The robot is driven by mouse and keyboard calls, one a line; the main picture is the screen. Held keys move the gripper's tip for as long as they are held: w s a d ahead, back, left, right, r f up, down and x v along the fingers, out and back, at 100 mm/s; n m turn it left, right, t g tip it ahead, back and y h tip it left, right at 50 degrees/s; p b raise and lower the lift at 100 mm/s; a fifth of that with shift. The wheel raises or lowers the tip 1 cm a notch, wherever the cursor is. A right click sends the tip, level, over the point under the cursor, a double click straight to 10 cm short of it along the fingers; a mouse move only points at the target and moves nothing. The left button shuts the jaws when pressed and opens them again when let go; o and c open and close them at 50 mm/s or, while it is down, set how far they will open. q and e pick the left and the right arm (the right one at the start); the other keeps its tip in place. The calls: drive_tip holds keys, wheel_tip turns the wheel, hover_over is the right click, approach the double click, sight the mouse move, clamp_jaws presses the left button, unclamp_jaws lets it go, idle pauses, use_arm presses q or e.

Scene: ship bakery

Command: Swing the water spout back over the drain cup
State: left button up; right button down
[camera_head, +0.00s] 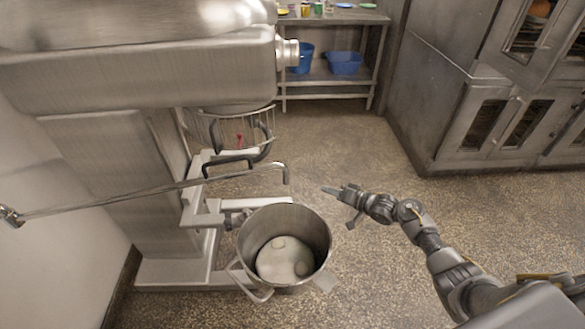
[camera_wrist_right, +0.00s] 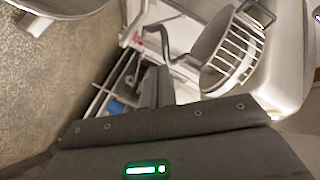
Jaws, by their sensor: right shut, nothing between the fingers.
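The water spout (camera_head: 150,192) is a long thin metal pipe that runs from a fitting on the left wall to the right. Its bent-down tip shows just above the far rim of the steel mixing bowl (camera_head: 322,238) in the head view. The bowl holds pale dough-like contents. I cannot make out a drain cup in either view. My right gripper (camera_head: 328,190) is shut and empty, a little to the right of the spout's tip and apart from it. Its dark fingers (camera_wrist_right: 157,84) also show in the right wrist view. My left gripper is not in view.
A large mixer (camera_head: 150,80) with a wire guard (camera_head: 262,127) stands behind the spout and bowl. A steel shelf (camera_head: 310,78) with blue bins (camera_head: 344,63) is at the back. Ovens (camera_head: 450,90) stand at the back right.

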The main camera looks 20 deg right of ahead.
drive_tip(key=s+a+r+m+g+y, duration=0.1)
drive_tip(key=a+r+g+y, duration=0.15)
drive_tip(key=r, duration=0.65)
drive_tip(key=s+a+r+m+g+y, duration=0.15)
drive_tip(key=r+y, duration=0.25)
drive_tip(key=r, duration=0.5)
drive_tip(key=a+p, duration=0.4)
drive_tip(key=a, duration=0.5)
drive_tip(key=shift+w+f+n+t, duration=0.3)
drive_tip(key=shift+w+f+n, duration=0.05)
drive_tip(key=shift+w, duration=0.05)
drive_tip(key=shift+a, duration=0.1)
drive_tip(key=shift+s+a, duration=0.1)
drive_tip(key=shift+a, duration=0.05)
